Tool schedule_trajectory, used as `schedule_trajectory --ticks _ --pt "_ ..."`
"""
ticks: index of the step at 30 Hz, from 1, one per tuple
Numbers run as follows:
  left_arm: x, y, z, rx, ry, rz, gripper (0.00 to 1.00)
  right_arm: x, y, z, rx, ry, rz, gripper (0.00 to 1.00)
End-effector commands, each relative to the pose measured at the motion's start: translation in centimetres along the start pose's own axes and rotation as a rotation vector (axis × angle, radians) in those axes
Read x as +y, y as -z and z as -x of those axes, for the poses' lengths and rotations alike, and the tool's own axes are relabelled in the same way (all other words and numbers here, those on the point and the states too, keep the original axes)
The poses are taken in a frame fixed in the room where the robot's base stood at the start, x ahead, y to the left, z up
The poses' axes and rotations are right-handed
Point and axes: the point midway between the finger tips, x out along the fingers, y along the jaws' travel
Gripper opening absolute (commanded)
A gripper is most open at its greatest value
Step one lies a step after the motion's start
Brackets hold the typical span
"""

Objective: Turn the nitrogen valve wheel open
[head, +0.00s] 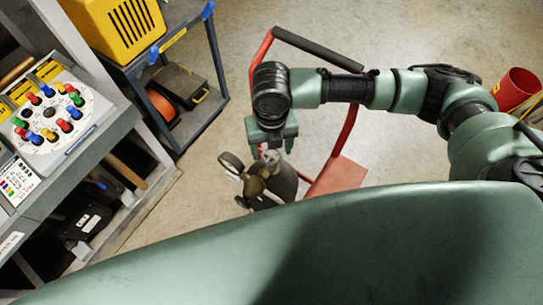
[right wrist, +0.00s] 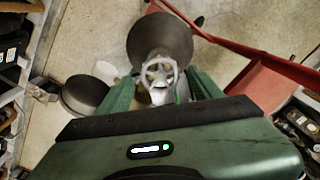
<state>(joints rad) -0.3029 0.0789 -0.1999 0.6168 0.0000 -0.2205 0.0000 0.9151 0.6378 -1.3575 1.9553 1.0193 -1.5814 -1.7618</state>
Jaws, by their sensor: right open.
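The nitrogen valve wheel (right wrist: 160,72) is a small pale grey spoked handwheel in the right wrist view. It sits on top of a dark grey gas cylinder (head: 285,184), beside a brass regulator (head: 254,186) with a round gauge (head: 231,163). My right gripper (head: 272,148) points down over the cylinder top. In the right wrist view its two green fingers (right wrist: 162,82) stand open, one on each side of the wheel, with gaps visible. I cannot tell whether the fingertips are level with the wheel. My left gripper is not in view.
A red hand truck (head: 340,176) with a black handle stands beside the cylinder. A workbench with a coloured peg panel (head: 50,112) is at left, and a blue cart (head: 206,62) behind it. A red bin (head: 515,88) stands at far right.

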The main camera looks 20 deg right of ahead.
Motion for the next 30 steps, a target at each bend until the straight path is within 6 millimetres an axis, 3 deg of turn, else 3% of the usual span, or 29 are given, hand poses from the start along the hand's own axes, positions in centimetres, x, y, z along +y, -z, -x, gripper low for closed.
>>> schedule_trajectory --ticks 1,4,16,18,30 --pt "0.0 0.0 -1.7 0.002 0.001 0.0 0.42 0.0 0.0 -1.5 -0.001 -0.001 0.0 0.65" --pt "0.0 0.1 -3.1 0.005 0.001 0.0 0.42 0.0 0.0 -2.6 -0.001 -0.001 -0.011 0.65" --pt "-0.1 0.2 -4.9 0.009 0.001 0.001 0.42 0.0 0.1 -1.9 0.0 -0.001 -0.609 0.65" --pt "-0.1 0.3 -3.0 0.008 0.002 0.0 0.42 -0.1 0.1 -0.9 0.003 0.002 -0.681 0.65" --pt "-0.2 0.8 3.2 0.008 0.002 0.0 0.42 0.0 0.1 -0.8 0.003 0.003 -1.106 0.65"
